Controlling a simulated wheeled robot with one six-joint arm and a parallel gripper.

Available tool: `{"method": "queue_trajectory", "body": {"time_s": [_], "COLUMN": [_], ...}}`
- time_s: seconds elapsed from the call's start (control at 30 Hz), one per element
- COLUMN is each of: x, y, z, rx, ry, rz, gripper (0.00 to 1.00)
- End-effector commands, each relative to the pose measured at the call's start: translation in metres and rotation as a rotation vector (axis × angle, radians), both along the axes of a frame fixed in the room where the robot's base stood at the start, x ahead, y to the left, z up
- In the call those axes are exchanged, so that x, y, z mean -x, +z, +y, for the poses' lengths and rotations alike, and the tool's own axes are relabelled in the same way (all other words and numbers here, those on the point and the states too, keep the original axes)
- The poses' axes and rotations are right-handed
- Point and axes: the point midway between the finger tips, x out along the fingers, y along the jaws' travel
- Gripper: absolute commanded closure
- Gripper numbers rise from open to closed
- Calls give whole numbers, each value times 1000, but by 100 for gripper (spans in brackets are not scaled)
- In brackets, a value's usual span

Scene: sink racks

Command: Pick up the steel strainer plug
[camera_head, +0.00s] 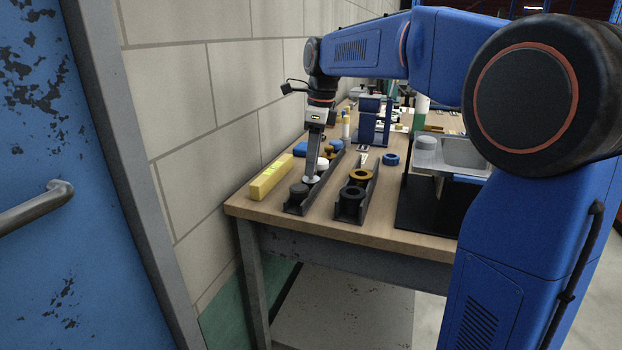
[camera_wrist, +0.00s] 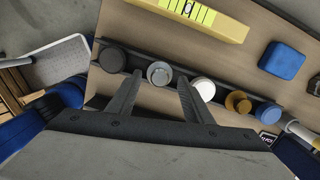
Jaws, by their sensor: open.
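The steel strainer plug, a round grey piece with a paler centre (camera_wrist: 159,73), sits in a dark rack, second from the left in the wrist view. My gripper (camera_wrist: 160,77) is open, with one fingertip on each side of the plug in that view. I cannot tell whether the fingers touch it or how high they are above it. In the head view my gripper (camera_head: 312,172) points down over the front part of the left rack (camera_head: 298,210) and partly hides the pieces there.
In the same rack are a dark grey plug (camera_wrist: 112,60), a white piece (camera_wrist: 203,89), a brass piece (camera_wrist: 238,102) and a blue piece (camera_wrist: 267,112). A yellow level (camera_head: 270,178) lies alongside. A second rack (camera_head: 366,200) stands to the right, with a sink (camera_head: 465,152) beyond.

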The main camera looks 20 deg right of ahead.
Motion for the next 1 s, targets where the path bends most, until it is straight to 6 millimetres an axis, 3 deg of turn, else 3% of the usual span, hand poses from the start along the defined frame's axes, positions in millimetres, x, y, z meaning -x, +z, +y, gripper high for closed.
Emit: {"method": "queue_trajectory", "body": {"time_s": [0.13, 0.37, 0.57, 0.87, 1.0], "x": [0, -1, 0, -1, -1], "y": [-11, -12, -12, -10, 3], "z": [1, 1, 1, 1, 1], "rx": [0, 0, 0, 0, 0], "ry": [0, 0, 0, 0, 0], "rz": [1, 0, 0, 0, -2], "gripper": [54, 54, 99, 99, 99]}}
